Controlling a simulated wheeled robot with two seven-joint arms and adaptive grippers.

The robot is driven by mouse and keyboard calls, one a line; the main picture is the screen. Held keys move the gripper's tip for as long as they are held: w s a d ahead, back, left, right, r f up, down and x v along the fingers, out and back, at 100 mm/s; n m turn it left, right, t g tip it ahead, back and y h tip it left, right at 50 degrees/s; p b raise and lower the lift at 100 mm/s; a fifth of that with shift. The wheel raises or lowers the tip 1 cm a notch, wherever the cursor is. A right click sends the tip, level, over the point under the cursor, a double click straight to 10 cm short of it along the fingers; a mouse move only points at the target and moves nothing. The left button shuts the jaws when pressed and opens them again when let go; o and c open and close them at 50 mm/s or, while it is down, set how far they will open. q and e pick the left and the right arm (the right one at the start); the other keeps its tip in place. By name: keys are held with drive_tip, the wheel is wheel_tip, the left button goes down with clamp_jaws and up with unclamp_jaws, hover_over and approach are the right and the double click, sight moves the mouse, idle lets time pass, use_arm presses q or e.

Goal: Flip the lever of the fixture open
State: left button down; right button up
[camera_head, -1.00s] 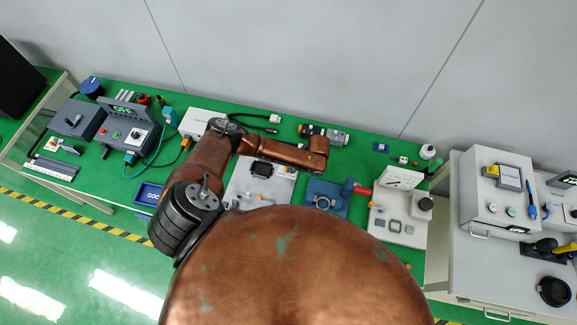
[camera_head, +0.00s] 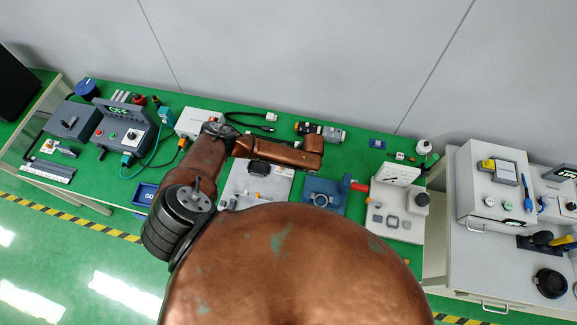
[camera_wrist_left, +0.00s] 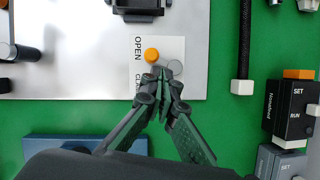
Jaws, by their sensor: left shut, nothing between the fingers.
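The fixture is a light grey plate (camera_wrist_left: 70,80) with a black block (camera_wrist_left: 138,8) on it. A white label (camera_wrist_left: 172,88) with the words OPEN and CLOSE lies near its edge. An orange round knob (camera_wrist_left: 151,55) and a grey round end (camera_wrist_left: 175,67) sit over the label; I cannot tell exactly how the lever is angled. My left gripper (camera_wrist_left: 163,72) is shut and empty, its fingertips close beside the orange knob; contact cannot be told. The plate (camera_head: 237,190) shows in the head view, partly behind my arm, which hides the gripper there. My right gripper is not in view.
A black cable (camera_wrist_left: 244,40) and a dark module marked SET and RUN (camera_wrist_left: 292,110) lie beside the plate. Green table (camera_wrist_left: 228,125) is bare between them.

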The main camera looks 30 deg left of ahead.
use_arm(q)
drive_tip(key=d+p, duration=0.1)
drive_tip(key=d, duration=0.3)
drive_tip(key=shift+w+d, duration=0.15)
drive_tip(key=shift+d, duration=0.1)
drive_tip(key=b+v, duration=0.1)
drive_tip(key=v, duration=0.9)
drive_tip(key=shift+a, duration=0.25)
drive_tip(key=shift+w, duration=0.15)
